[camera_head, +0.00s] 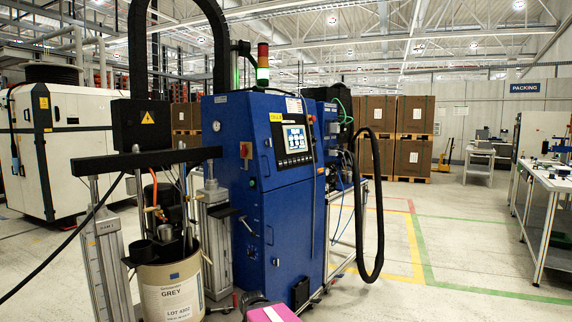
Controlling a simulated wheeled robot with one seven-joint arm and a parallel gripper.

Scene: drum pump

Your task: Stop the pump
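The drum pump stands at the left, with a drum (172,290) labelled "GREY" between two upright columns (105,262). A blue cabinet (262,210) stands right beside it. On its front are a lit screen with keys (294,138) and, on its side face, a red and yellow switch (246,150). A signal tower (263,62) above the cabinet has red, amber and a bright, pale green lower section. The screen text is too small to read.
A black hose (375,215) loops down right of the cabinet, near a metal frame. Boxes (412,137) stand behind. A workbench (548,190) is at right. Marked floor between is clear.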

